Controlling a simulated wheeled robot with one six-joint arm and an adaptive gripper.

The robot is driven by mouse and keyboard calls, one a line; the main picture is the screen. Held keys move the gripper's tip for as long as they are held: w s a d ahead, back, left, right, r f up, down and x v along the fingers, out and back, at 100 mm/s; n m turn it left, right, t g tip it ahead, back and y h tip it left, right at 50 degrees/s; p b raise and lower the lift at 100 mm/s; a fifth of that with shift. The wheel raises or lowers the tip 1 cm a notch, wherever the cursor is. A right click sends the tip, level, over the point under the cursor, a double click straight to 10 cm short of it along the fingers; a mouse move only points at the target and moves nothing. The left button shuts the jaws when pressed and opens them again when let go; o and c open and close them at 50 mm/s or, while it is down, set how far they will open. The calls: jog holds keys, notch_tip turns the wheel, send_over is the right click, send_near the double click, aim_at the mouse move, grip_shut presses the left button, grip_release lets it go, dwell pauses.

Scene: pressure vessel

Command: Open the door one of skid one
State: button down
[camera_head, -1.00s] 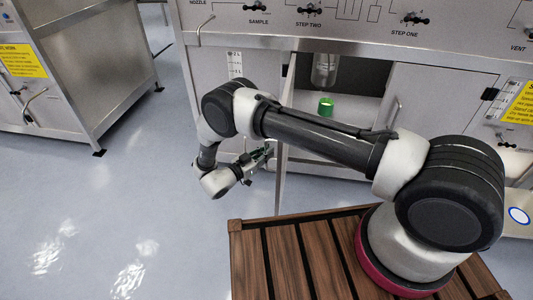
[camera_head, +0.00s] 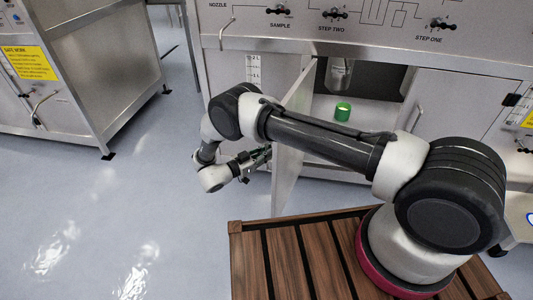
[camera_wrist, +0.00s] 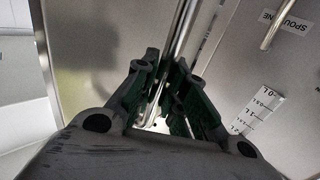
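The skid cabinet's left door (camera_head: 291,130) stands swung out from its opening, seen at a steep angle in the head view. My gripper (camera_head: 262,155) is on the door's left side, near its free edge. In the wrist view, my gripper (camera_wrist: 165,80) has its dark green fingers on both sides of a shiny metal bar, the door handle (camera_wrist: 184,30), and looks closed around it. The exact contact is partly hidden by the fingers. The handle is too small to make out in the head view.
Inside the open cabinet, a green container (camera_head: 343,111) stands below a metal cylinder (camera_head: 339,74). The right door (camera_head: 460,105) is shut. A second skid (camera_head: 95,70) stands at the left, with clear floor (camera_head: 110,210) between. A level scale (camera_wrist: 257,112) shows in the wrist view.

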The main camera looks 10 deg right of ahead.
jog(key=c, duration=1.5)
grip_release()
jog(key=shift+o, duration=0.2)
jog(key=v, duration=1.2)
